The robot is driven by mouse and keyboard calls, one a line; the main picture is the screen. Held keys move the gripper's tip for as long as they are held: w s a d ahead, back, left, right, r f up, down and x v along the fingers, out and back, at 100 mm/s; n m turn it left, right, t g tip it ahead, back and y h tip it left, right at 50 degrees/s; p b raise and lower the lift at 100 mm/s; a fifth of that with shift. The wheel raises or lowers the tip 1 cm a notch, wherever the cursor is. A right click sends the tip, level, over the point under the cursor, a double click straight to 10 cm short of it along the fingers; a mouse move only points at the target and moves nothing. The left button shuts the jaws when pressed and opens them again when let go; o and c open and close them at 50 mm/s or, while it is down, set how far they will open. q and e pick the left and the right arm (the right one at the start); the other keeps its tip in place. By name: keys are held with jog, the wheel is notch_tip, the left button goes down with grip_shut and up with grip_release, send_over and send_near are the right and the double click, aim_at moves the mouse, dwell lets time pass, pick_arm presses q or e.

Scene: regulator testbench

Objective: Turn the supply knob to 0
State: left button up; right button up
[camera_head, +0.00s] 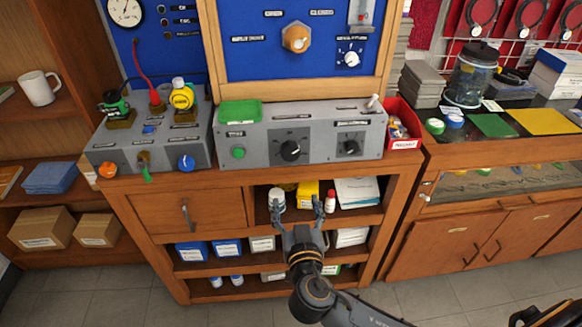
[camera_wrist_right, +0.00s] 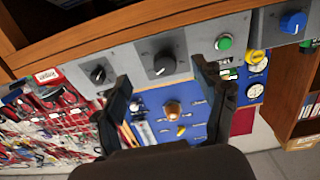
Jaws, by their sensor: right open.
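A grey control box (camera_head: 210,158) stands on the bench, with a large black knob (camera_head: 290,150), a smaller black knob (camera_head: 351,147) at its right and a green button (camera_head: 238,152) at its left. The labels are too small to read, so I cannot tell which knob is the supply knob. My right gripper (camera_head: 298,205) is open and empty, below and in front of the box, apart from the knobs. In the right wrist view, turned over, the large knob (camera_wrist_right: 165,63) shows beyond and between the open fingers (camera_wrist_right: 160,90). The left gripper is not in view.
A second grey box with a blue knob (camera_head: 186,162) and an orange knob (camera_head: 107,170) stands at left. A red bin (camera_head: 404,143) is at the box's right end. Open shelves with small boxes and bottles lie behind my right gripper. A blue board (camera_head: 250,60) rises behind.

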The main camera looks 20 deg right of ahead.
aim_at(291, 156)
jog(key=shift+m+t, duration=0.5)
jog(key=shift+m, duration=0.1)
jog(key=w+d+r+p, duration=0.1)
jog(key=w, duration=0.3)
jog(key=w+d+r+p, duration=0.1)
jog(key=w, duration=0.3)
jog(key=w+d+r+p, duration=0.1)
jog(key=w, duration=0.3)
jog(key=shift+w+d+r, duration=0.15)
jog(key=shift+w+r, duration=0.1)
jog(key=shift+r, duration=0.05)
